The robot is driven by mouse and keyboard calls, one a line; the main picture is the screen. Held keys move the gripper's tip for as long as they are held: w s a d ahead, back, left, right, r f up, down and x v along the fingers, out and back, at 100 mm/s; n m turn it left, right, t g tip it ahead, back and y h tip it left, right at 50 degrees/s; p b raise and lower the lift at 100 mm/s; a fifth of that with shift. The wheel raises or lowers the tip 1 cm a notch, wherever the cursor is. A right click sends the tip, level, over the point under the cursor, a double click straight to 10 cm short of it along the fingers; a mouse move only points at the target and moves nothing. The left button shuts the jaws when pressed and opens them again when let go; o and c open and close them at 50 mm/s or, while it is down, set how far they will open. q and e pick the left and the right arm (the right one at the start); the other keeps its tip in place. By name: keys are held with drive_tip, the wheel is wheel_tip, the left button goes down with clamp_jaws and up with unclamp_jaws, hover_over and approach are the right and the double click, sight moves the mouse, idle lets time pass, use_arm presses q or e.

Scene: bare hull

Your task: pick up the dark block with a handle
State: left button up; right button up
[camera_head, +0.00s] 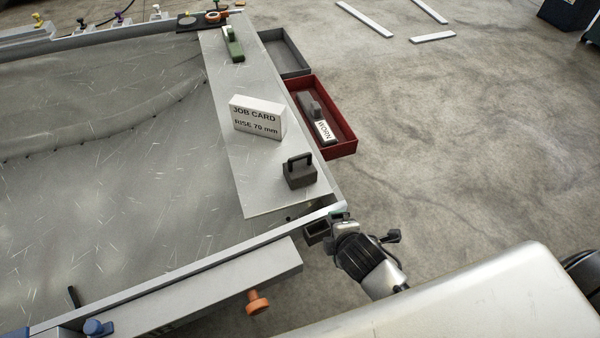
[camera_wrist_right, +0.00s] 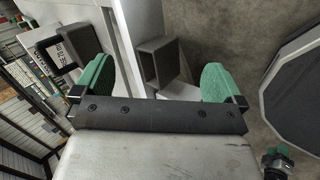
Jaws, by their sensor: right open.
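The dark block with a handle (camera_head: 299,174) stands upright on the light plate strip (camera_head: 262,192) near the table's near right corner. Its handle arches over its top. In the right wrist view the dark block (camera_wrist_right: 82,43) shows at the upper left, outside the span of the fingers and beyond the left one. My right gripper (camera_head: 339,222) is just off the table corner, apart from the block, to its lower right. In the wrist view my right gripper (camera_wrist_right: 158,68) has its green-padded fingers wide apart with nothing held. My left gripper is out of view.
A hollow dark box (camera_head: 317,231) sits at the table corner beside my right gripper. A white job card (camera_head: 257,117) reading RISE 70 mm stands behind the block. A red tray (camera_head: 347,142) and grey tray (camera_head: 291,55) flank the right edge. An orange knob (camera_head: 257,302) protrudes below.

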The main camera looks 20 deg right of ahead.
sight(304, 177)
drive_tip(key=w+r+n, duration=0.1)
drive_tip(key=n, duration=0.1)
drive_tip(key=w+n+t, duration=0.1)
drive_tip(key=n, duration=0.1)
drive_tip(key=w+r+n+t, duration=0.1)
drive_tip(key=w+n, duration=0.1)
drive_tip(key=shift+a+r, duration=0.3)
drive_tip(key=shift+a, duration=0.05)
drive_tip(key=w+n+t, duration=0.1)
drive_tip(key=w+n, duration=0.3)
drive_tip(key=n, duration=0.1)
drive_tip(key=w+a+f+n+t+y+b, duration=0.1)
drive_tip(key=w+n, duration=0.3)
drive_tip(key=n, duration=0.1)
drive_tip(key=w+a+n+t+y, duration=0.1)
drive_tip(key=w+n, duration=0.3)
drive_tip(key=n, duration=0.1)
drive_tip(key=shift+w+f, duration=0.1)
drive_tip(key=shift+f, duration=0.1)
drive_tip(key=shift+w+t, duration=0.3)
drive_tip(key=shift+w, duration=0.3)
drive_tip(key=b+x, duration=0.1)
drive_tip(key=x, duration=0.3)
drive_tip(key=shift+w+r, duration=0.15)
drive_tip(key=shift+w, duration=0.1)
drive_tip(key=shift+c, duration=0.3)
